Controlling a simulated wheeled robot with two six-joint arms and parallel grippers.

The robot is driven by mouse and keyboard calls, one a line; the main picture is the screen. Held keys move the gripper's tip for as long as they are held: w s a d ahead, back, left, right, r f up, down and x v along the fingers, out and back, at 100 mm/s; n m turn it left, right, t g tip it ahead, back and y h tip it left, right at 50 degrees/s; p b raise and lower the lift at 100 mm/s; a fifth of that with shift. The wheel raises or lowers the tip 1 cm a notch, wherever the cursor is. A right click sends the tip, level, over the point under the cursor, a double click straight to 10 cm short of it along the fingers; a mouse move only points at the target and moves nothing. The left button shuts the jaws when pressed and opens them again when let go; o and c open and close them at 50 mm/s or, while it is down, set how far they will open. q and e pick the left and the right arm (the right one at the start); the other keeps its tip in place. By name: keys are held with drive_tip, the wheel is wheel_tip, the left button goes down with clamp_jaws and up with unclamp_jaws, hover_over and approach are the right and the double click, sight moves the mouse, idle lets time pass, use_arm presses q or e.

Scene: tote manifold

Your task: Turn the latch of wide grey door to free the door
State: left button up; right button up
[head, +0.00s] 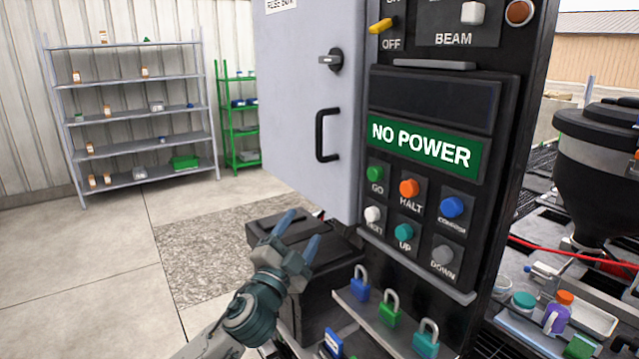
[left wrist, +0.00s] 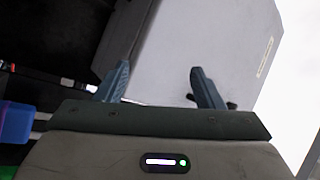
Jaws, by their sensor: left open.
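The wide grey door (head: 290,110) stands at the upper middle of the head view, left of the black control panel. Its latch (head: 331,60), a small silver lever on a dark round base, lies about level near the door's right edge. A black pull handle (head: 323,135) is below it. My left gripper (head: 301,232) is open and empty, below the door and well below the latch. In the left wrist view the two blue fingers (left wrist: 160,86) are spread apart, with a pale grey surface beyond them. My right gripper is not in view.
The control panel (head: 425,210) with a green NO POWER sign stands right of the door. Several padlocks (head: 389,308) sit on a ledge below it. A black box (head: 315,275) is behind my left gripper. Shelves (head: 130,48) stand at the back left. The floor at left is clear.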

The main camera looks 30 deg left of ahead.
sight(324, 59)
use_arm(q)
drive_tip(key=s+d+r+m+g+h, duration=0.1)
drive_tip(key=d+r+m+g+h, duration=0.2)
drive_tip(key=r+m+h, duration=0.9)
drive_tip(key=s+d+r+m+g+h, duration=0.25)
drive_tip(key=r+m+h, duration=0.55)
drive_tip(key=r+m, duration=0.7)
drive_tip(key=s+a+r+m+y, duration=0.35)
drive_tip(key=a+r+y, duration=0.25)
drive_tip(key=a+y, duration=0.3)
drive_tip(key=shift+y, duration=0.4)
drive_tip(key=shift+d+p+x, duration=0.1)
drive_tip(key=shift+p+x, duration=2.8)
drive_tip(key=shift+x, duration=0.1)
drive_tip(key=shift+d+p+x, duration=0.15)
drive_tip(key=shift+p+x, duration=2.7)
drive_tip(key=shift+x, duration=0.15)
drive_tip(key=shift+s+r, duration=0.1)
drive_tip(key=shift+c, duration=0.4)
drive_tip(key=c, duration=0.9)
drive_tip(key=shift+m, duration=0.25)
